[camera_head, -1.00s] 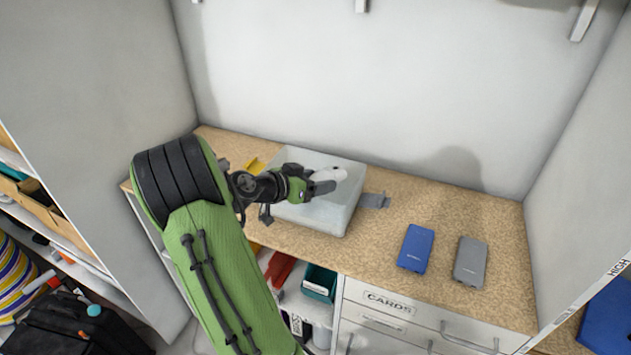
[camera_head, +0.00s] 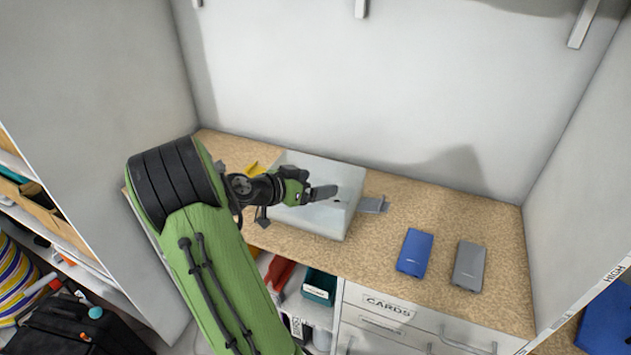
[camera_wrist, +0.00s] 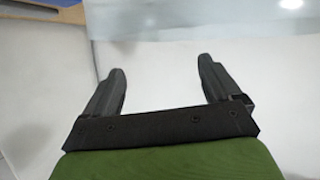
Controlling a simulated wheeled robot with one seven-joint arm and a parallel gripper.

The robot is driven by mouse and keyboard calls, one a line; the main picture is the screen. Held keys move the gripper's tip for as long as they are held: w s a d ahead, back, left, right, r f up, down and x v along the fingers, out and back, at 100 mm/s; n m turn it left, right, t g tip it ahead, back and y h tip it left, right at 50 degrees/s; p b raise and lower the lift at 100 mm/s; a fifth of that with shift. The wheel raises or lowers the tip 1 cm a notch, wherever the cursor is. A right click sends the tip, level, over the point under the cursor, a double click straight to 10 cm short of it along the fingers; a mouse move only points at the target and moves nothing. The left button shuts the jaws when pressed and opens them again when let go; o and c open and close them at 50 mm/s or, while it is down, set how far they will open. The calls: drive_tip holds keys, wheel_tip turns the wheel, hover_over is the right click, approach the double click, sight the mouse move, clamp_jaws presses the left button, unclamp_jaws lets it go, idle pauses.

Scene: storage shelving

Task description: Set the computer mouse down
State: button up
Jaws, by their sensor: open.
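In the head view, my gripper (camera_head: 322,192) is over the pale grey box (camera_head: 325,220) on the workbench. In the wrist view, my gripper (camera_wrist: 164,62) has its two dark fingers wide apart with nothing between them. I cannot make out the computer mouse in the head view now. A small bright white patch shows at the top right edge of the wrist view, but I cannot tell what it is. A small dark spot shows on the box top beside the fingers.
A blue case (camera_head: 415,252) and a grey case (camera_head: 468,266) lie on the workbench (camera_head: 500,225) to the right of the box. A flat grey piece (camera_head: 373,204) sits beside the box, and a yellow item (camera_head: 252,169) lies behind my arm.

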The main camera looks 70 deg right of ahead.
drive_tip(key=w+a+r+n+t+y, duration=0.1)
drive_tip(key=w+a+n+t+y, duration=0.2)
drive_tip(key=a, duration=0.5)
drive_tip(key=w+a+r+n+t+y, duration=0.1)
drive_tip(key=w+a+n+t, duration=0.25)
drive_tip(key=a, duration=0.45)
drive_tip(key=w+a+r+n+t+y, duration=0.2)
drive_tip(key=w+a+n, duration=0.15)
drive_tip(key=a, duration=0.45)
drive_tip(key=s+a+n+t+y, duration=0.2)
drive_tip(key=a+n, duration=0.4)
drive_tip(key=a, duration=0.3)
drive_tip(key=s+a+r+n+t+y, duration=0.1)
drive_tip(key=s+a+n+t+y, duration=0.1)
drive_tip(key=a+n, duration=0.4)
drive_tip(key=s+a+y, duration=0.1)
drive_tip(key=a, duration=0.3)
drive_tip(key=shift+a+r+n+y, duration=0.2)
drive_tip(key=shift+r+n+y, duration=0.1)
drive_tip(key=shift+n, duration=0.1)
drive_tip(key=shift+s, duration=0.1)
